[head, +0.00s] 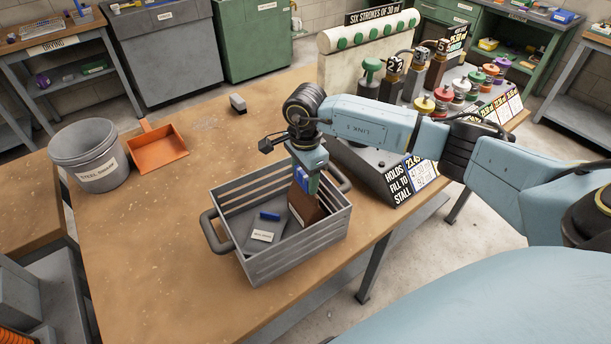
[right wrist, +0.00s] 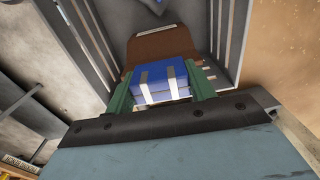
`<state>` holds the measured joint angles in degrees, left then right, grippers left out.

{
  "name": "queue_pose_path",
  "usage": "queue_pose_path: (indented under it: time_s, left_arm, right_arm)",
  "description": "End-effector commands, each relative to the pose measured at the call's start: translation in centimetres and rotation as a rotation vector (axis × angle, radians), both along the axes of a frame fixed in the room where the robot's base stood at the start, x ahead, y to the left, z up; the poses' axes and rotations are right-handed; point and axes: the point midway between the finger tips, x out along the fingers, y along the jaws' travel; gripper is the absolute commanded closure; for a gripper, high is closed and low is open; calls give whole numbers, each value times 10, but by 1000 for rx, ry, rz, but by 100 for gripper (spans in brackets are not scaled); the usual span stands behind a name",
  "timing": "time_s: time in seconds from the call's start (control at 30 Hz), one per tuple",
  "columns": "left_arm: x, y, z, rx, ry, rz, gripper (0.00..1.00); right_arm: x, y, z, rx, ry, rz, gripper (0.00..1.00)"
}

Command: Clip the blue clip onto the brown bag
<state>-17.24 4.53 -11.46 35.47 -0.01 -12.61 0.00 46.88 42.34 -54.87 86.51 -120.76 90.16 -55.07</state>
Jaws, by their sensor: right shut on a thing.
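The brown bag (head: 304,208) stands in the right part of a grey slatted crate (head: 292,250). It also shows in the right wrist view (right wrist: 160,48), beyond the clip. My right gripper (head: 308,180) points down into the crate and is shut on the blue clip (head: 300,176). In the right wrist view the blue clip (right wrist: 162,80), with pale stripes, sits between the green fingers. The clip is at the top of the bag; I cannot tell whether it grips the bag. My left gripper is out of view.
A grey item (head: 254,228) with a white label and another blue piece (head: 270,216) lie in the crate's left part. A bucket (head: 84,158), an orange dustpan (head: 158,148) and a small grey block (head: 238,103) stand left. A dispenser rack (head: 340,70) is behind my arm.

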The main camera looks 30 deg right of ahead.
Motion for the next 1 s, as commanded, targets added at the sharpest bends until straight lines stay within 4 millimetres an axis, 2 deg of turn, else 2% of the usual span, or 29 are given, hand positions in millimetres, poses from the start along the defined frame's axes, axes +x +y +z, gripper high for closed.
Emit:
queue_pose_path:
  time_s: [0.03, 0.4, 0.43, 0.6, 0.87, 1.0]
  left_arm:
    - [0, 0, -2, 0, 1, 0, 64]
    - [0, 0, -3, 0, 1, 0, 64]
    - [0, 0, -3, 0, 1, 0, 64]
    - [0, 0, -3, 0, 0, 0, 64]
    - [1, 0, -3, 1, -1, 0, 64]
    - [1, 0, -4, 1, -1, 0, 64]
  right_arm:
    - [-5, 1, -11, -3, 13, 0, 67]
    - [-6, 1, -14, -3, 17, -1, 67]
    - [-6, 1, -14, -3, 17, -1, 43]
    - [-6, 1, -14, -2, 19, -1, 21]
    - [-6, 2, -13, -1, 22, -1, 20]
    - [-6, 1, -1, -1, 21, 0, 20]
